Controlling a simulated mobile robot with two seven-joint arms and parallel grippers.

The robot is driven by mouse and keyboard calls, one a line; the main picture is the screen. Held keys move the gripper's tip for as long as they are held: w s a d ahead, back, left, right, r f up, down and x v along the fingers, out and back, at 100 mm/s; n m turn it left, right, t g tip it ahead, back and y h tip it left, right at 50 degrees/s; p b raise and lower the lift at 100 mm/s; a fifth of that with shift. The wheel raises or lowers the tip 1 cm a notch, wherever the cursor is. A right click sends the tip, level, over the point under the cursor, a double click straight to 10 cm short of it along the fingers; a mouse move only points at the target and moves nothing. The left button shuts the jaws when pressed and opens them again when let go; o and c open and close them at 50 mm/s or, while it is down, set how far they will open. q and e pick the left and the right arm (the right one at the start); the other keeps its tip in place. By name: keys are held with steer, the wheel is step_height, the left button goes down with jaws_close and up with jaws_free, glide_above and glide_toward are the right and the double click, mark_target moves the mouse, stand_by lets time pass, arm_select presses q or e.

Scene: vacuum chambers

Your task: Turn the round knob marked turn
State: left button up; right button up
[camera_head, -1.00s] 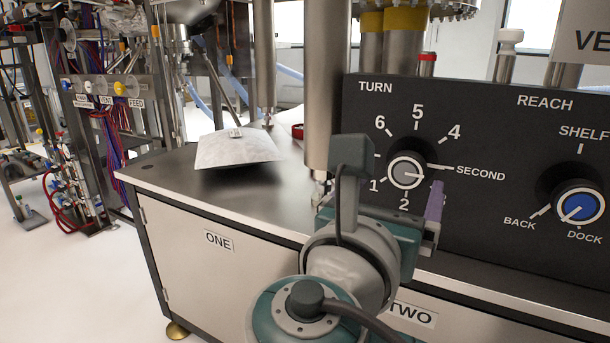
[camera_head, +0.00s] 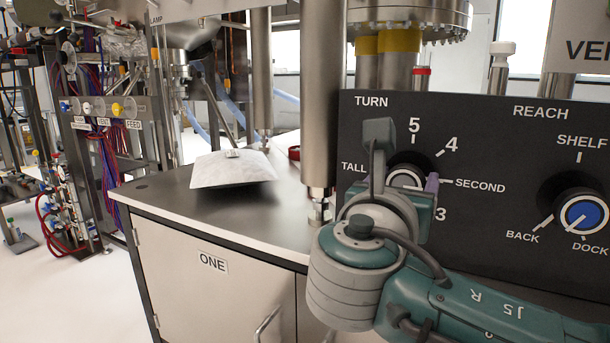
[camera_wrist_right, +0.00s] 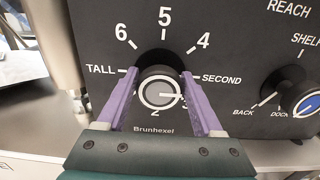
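The round knob marked TURN (camera_head: 406,178) is on the black panel, with a grey-white face and black skirt. In the head view my right gripper (camera_head: 412,182) and wrist cover most of it. In the right wrist view the knob (camera_wrist_right: 160,92) sits between the two purple fingers of my right gripper (camera_wrist_right: 162,100). The fingers are spread, one at each side, with the left one close to the knob and a small gap at the right. The white pointer line aims right, a little below SECOND. My left gripper is not in view.
The black panel (camera_head: 480,230) also carries a blue-faced REACH knob (camera_head: 582,214) to the right. A steel column (camera_head: 322,90) stands left of the panel. A grey-white sheet-like object (camera_head: 232,169) lies on the bench top (camera_head: 170,196).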

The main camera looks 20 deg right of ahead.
steer(key=c, duration=0.9)
steer(key=shift+m, duration=0.4)
steer(key=shift+m+p, duration=0.4)
steer(key=shift+m, duration=0.1)
steer(key=shift+s+m, duration=0.1)
steer(key=shift+m, duration=1.1)
steer(key=shift+d+f+m, duration=0.1)
steer(key=shift+m, duration=2.2)
